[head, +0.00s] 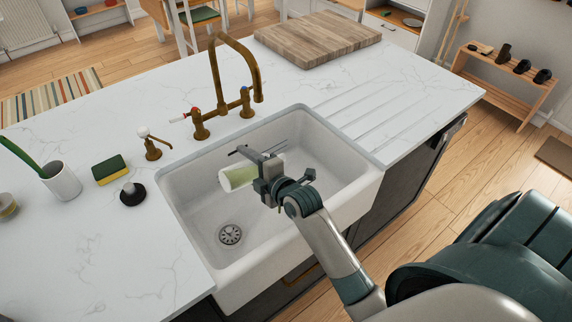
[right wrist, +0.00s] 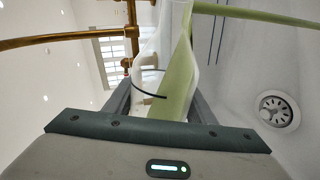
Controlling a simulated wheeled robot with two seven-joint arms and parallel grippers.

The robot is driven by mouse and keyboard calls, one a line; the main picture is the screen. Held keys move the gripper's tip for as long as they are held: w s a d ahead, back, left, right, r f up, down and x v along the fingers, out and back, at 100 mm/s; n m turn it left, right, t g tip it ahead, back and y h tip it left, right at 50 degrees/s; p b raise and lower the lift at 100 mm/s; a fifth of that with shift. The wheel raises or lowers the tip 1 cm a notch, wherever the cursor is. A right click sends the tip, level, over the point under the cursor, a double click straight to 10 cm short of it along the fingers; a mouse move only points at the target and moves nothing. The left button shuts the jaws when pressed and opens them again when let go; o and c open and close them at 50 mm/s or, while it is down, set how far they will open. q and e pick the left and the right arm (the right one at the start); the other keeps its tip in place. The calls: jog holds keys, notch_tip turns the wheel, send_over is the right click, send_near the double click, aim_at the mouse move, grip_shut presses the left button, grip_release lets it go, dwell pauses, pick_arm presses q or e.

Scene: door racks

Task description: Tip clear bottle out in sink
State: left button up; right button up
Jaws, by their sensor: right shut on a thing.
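My right gripper (head: 262,170) is over the sink (head: 188,205) and shut on the clear bottle (head: 238,177). The bottle lies close to level above the basin, with a pale whitish end pointing left and pale green inside. In the right wrist view the clear bottle (right wrist: 178,75) sits between the fingers, with green liquid along one side. A green band (right wrist: 260,14) runs from its narrow end toward the sink side and looks like a stream of liquid. The drain (head: 230,234) shows at the basin's lower left. My left gripper is not in view.
A brass tap (head: 215,75) stands behind the sink. On the counter at left are a soap pump (head: 152,150), a sponge (head: 109,170), a black-knobbed item (head: 132,194) and a white cup with a green brush (head: 62,181). A wooden board (head: 318,38) lies behind. The ribbed drainer at right is clear.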

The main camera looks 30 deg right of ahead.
jog(key=shift+d+r+m+y+p, duration=0.2)
jog(key=shift+r+m+y+p, duration=0.1)
jog(key=shift+r+m+p, duration=0.4)
dwell(0.5)
jog(key=shift+f, duration=0.1)
jog(key=f+n+b, duration=0.1)
jog(key=b, duration=0.1)
jog(key=f+n+h+b, duration=0.1)
jog(key=f+n+b, duration=0.1)
jog(key=b, duration=0.1)
jog(key=shift+a+f+n+h+b, duration=0.25)
jog(key=shift+f+n+h+b, duration=0.05)
jog(key=shift+f+n, duration=0.1)
jog(key=shift+f, duration=0.15)
